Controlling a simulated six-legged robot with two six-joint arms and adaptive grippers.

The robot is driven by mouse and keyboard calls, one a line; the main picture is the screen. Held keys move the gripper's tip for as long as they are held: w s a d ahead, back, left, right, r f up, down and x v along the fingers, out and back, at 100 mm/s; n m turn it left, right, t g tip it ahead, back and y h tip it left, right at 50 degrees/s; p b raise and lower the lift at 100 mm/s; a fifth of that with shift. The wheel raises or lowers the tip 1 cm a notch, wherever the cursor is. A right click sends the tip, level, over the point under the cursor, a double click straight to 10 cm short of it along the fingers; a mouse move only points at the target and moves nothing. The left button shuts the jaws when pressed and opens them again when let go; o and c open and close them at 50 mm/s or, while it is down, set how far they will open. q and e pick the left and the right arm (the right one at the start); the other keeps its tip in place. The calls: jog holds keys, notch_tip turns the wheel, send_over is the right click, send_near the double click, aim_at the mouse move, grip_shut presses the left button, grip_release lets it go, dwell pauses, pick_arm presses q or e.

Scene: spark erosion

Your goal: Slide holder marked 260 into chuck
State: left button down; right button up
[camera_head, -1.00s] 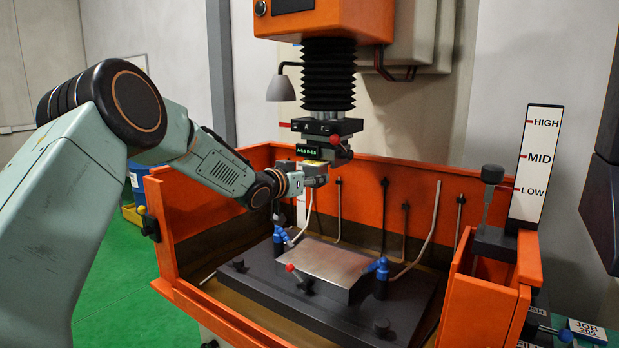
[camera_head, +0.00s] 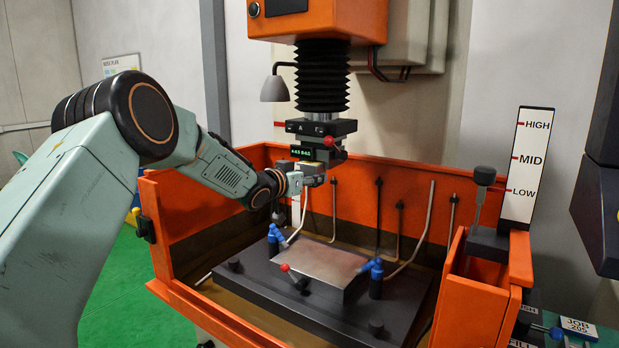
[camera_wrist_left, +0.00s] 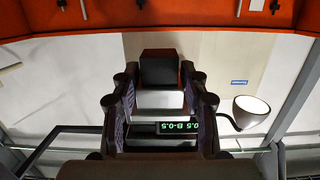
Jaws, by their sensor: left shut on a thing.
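My left gripper (camera_head: 314,181) is just below the dark chuck (camera_head: 321,128) at the bottom of the machine's black bellows. It is shut on the holder, a small pale, partly yellowish piece (camera_head: 307,167) mostly hidden by the fingers. In the left wrist view, a silver block (camera_wrist_left: 160,99) with a dark block (camera_wrist_left: 161,67) beyond it shows between the fingers. No 260 marking is readable. A green-lit display (camera_head: 312,154) sits on the chuck's lower part, and a red-tipped lever (camera_head: 329,142) is at its right. I cannot tell whether holder and chuck touch. My right gripper is not in view.
An orange tank (camera_head: 390,160) surrounds the work area. Below the gripper, a metal plate (camera_head: 323,262) sits on a dark base between blue nozzles (camera_head: 374,267). Bent pipes (camera_head: 424,220) rise at the back. A grey lamp (camera_head: 274,88) hangs left of the bellows.

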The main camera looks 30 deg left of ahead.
pick_arm(q)
jog(key=shift+w+d+r+p, duration=0.1)
jog(key=shift+w+r+p, duration=0.05)
jog(key=shift+w+p, duration=1.1)
jog(key=shift+w, duration=0.5)
jog(key=shift+w, duration=0.15)
jog(key=shift+f, duration=0.2)
dwell(0.4)
jog(key=c, duration=0.7)
grip_release()
jog(key=shift+o, duration=0.4)
